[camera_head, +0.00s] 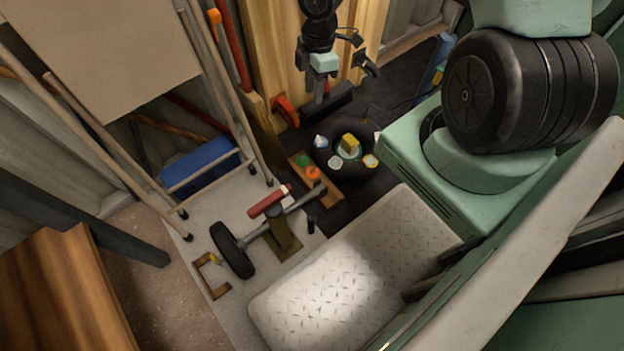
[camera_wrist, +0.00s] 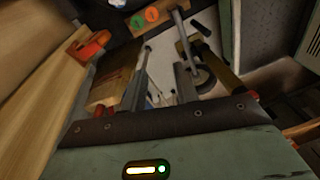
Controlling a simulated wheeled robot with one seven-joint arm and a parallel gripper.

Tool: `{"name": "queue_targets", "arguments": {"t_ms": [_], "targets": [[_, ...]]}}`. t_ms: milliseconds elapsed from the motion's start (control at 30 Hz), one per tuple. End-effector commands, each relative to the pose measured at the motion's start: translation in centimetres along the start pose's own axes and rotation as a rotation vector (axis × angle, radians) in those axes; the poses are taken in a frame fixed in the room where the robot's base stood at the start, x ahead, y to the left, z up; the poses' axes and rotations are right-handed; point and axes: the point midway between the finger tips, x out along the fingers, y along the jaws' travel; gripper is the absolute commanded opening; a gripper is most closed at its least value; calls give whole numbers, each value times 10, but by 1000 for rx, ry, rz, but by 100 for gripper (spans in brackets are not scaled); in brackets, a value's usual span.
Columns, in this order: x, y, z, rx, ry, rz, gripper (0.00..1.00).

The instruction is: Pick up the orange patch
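The orange patch (camera_head: 313,172) is a small round piece on a narrow wooden board (camera_head: 328,194), beside a green patch (camera_head: 302,160). In the wrist view the orange patch (camera_wrist: 152,14) shows near the top edge, ahead of my fingers. My gripper (camera_head: 326,104) hangs above and behind the board in the head view, apart from the patch. In the wrist view my gripper (camera_wrist: 163,62) has its two fingers spread with nothing held between them. The fingertips are hard to see in the head view.
A black tyre (camera_head: 370,178) with several small bottles and a yellow block lies beside the board. A wheel on an axle (camera_head: 232,250), a red cylinder (camera_head: 270,200) and a pale treaded plate (camera_head: 340,285) lie nearer.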

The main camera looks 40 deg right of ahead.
Motion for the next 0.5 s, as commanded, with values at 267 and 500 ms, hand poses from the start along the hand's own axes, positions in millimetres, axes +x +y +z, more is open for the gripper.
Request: {"name": "queue_targets", "arguments": {"t_ms": [267,500], "targets": [[138,15,67,-179,192,37,30],[174,16,76,-235,239,68,30]]}}
